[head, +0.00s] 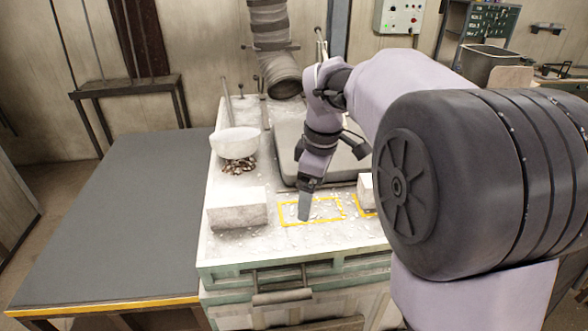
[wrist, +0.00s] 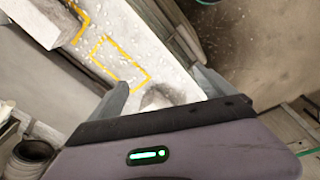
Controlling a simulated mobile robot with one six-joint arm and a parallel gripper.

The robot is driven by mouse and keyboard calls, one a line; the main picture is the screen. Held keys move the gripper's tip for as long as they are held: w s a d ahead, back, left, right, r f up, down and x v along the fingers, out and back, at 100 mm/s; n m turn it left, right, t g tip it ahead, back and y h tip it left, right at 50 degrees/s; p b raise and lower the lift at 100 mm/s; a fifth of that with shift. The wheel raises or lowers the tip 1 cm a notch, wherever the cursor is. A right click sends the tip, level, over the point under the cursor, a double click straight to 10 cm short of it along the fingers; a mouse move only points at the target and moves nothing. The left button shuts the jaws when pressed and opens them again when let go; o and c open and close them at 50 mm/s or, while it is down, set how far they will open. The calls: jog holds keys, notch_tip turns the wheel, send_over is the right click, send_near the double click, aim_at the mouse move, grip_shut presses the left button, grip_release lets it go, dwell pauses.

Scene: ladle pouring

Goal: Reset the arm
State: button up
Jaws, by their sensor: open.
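My gripper (head: 304,210) points down over the white worktop (head: 222,245) in the head view, near a yellow outlined rectangle (head: 290,223). In the wrist view my gripper (wrist: 160,78) has its two fingers spread apart, with nothing held between them. A pale rounded shape (wrist: 163,96) shows beyond the fingers, partly hidden by the gripper body; I cannot tell what it is. The white ladle bowl (head: 235,145) with its upright handle stands at the back left of the worktop, over brown lumps (head: 238,167), apart from my gripper.
A grey block (head: 237,214) lies left of my gripper. A small pale block (head: 365,190) stands to the right, partly behind my arm. A dark-edged grey slab (head: 285,150) lies behind. A ribbed duct (head: 270,45) hangs above. The left table (head: 110,200) is bare.

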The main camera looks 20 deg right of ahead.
jog(key=s+a+f+m+t+b, duration=0.1)
jog(key=s+a+f+m+b, duration=0.2)
jog(key=s+f+m+b, duration=0.2)
jog(key=s+a+f+m+t+y+b, duration=0.1)
jog(key=s+a+f+m+b, duration=0.2)
jog(key=s, duration=0.7)
jog(key=s+a+f+m+t+b, duration=0.2)
jog(key=s+a+f+m+b, duration=0.2)
jog(key=s+f+m+b, duration=0.3)
notch_tip(320, 180, down, 4)
jog(key=s+b, duration=0.1)
jog(key=b, duration=0.3)
jog(key=shift+y, duration=0.3)
